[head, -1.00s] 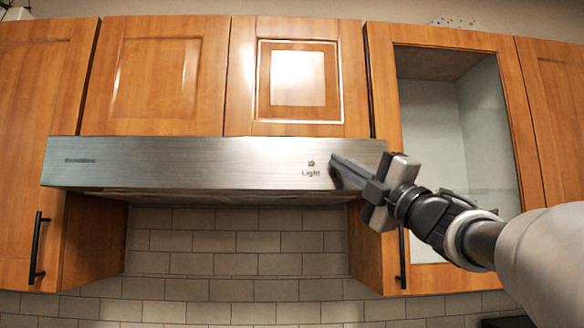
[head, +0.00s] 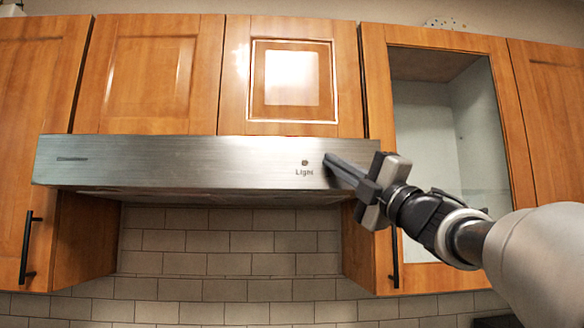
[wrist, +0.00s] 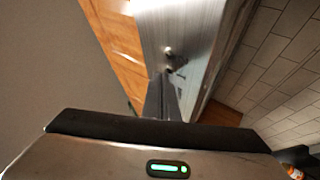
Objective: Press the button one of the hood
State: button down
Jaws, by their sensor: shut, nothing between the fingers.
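The steel range hood (head: 190,163) spans the wall under the upper cabinets. In the wrist view, the shut fingers (wrist: 164,78) point up along the picture toward the hood (wrist: 195,25), and a small round knob, apparently the button (wrist: 168,51), shows just beyond the tips. I cannot tell whether the tips touch the hood face.
Wooden cabinets (head: 138,75) line the wall above and beside the hood. A glass-front cabinet (head: 430,130) stands behind my arm at the right. White brick tiles (head: 230,242) cover the wall below. The space before the hood's left and middle is clear.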

jog(key=shift+s, duration=0.55)
jog(key=shift+b, duration=0.3)
jog(key=s+b, duration=0.2)
jog(key=s, duration=0.4)
jog(key=shift+b, duration=0.35)
